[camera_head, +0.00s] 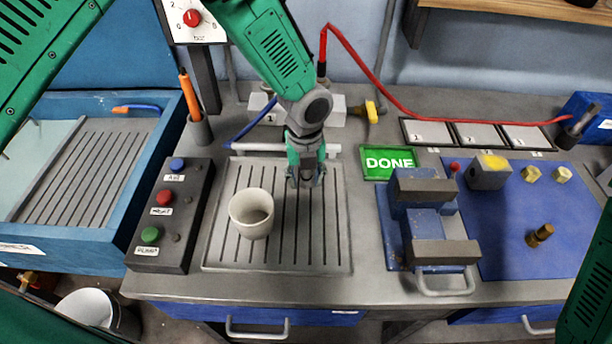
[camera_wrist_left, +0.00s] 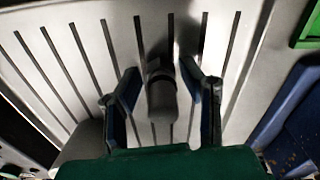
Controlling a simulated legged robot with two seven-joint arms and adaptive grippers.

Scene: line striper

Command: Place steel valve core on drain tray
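The drain tray (camera_head: 225,255) is a slotted grey plate in the middle of the bench; its slots also fill the left wrist view (camera_wrist_left: 85,25). My left gripper (camera_head: 306,180) is low over the tray's right half. In the left wrist view its two fingers (camera_wrist_left: 160,75) are spread. A dark grey cylinder, seemingly the steel valve core (camera_wrist_left: 162,98), is between the fingers at the tray, with gaps visible on both sides. Whether it stands or leans is hard to tell. In the head view the fingers mostly hide it. My right gripper is not in view.
A white cup (camera_head: 251,213) stands on the tray left of my left gripper. A button box (camera_head: 172,215) is left of the tray. A green DONE sign (camera_head: 388,163) and a blue vise (camera_head: 428,222) are to the right. A blue mat (camera_head: 520,225) holds small parts.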

